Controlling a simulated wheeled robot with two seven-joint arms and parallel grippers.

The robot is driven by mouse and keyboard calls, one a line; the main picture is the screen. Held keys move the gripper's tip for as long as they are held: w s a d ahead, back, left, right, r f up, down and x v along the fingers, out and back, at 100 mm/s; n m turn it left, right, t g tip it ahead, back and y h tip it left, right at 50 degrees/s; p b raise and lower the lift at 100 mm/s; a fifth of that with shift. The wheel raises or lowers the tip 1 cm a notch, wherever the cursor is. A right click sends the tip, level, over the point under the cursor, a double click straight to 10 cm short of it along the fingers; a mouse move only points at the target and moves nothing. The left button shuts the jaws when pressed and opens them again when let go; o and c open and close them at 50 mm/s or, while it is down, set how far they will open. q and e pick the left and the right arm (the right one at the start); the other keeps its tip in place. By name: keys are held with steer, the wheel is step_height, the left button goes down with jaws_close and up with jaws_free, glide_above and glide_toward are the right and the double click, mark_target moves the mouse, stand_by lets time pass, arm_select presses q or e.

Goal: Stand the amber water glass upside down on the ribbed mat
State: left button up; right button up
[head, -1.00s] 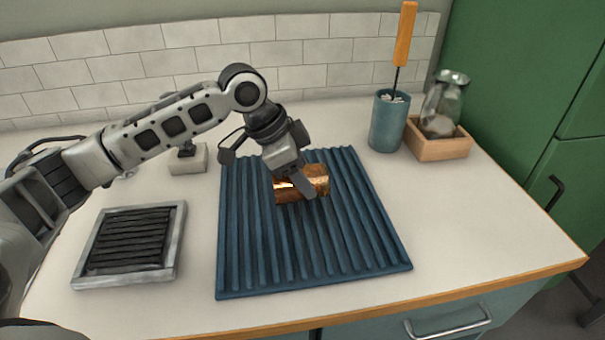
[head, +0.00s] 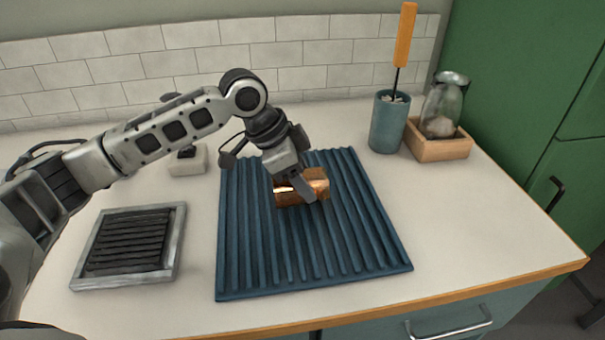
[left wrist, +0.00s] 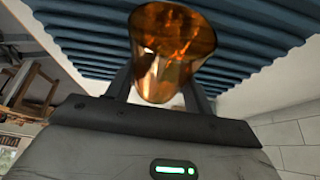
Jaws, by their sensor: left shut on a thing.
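The amber water glass (head: 315,184) lies on its side, roughly level, over the back middle of the blue ribbed mat (head: 300,262). My left gripper (head: 300,187) is shut on the glass, reaching down from behind with one finger across its near side. Whether the glass touches the ribs is hard to tell. In the left wrist view the glass (left wrist: 172,40) sits between the two fingers (left wrist: 162,85), with the ribbed mat (left wrist: 255,30) beyond it. My right gripper is not in view.
A grey tray with dark slats (head: 128,243) lies left of the mat. A small pale block (head: 188,162) stands behind. A blue cup with an orange-handled tool (head: 388,125) and a wooden box (head: 440,146) holding a glass jar (head: 441,110) stand back right. The mat's front is clear.

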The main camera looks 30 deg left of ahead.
arm_select(q)
steer(key=o, duration=1.3)
